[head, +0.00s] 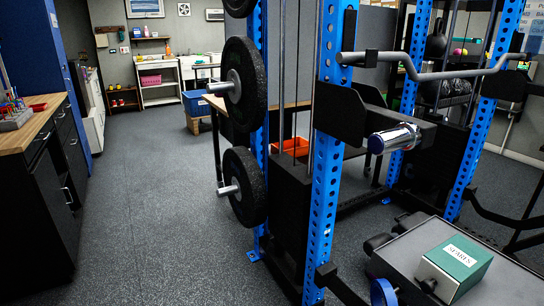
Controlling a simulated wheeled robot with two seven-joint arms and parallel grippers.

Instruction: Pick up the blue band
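I cannot make out a blue band for certain in the head view. A blue round part (383,292) shows at the bottom edge, by the grey padded bench; I cannot tell what it belongs to. A short chrome cylinder with a blue ring (395,138) sticks out from the rack. Neither of my grippers is in view.
A blue power rack (325,190) with black plates (245,185) stands close ahead. A grey bench (500,290) at lower right carries a green-lidded SPARES box (460,262). A wood-topped cabinet (30,130) stands at left. Open floor (150,200) runs between them towards a blue bin (195,103).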

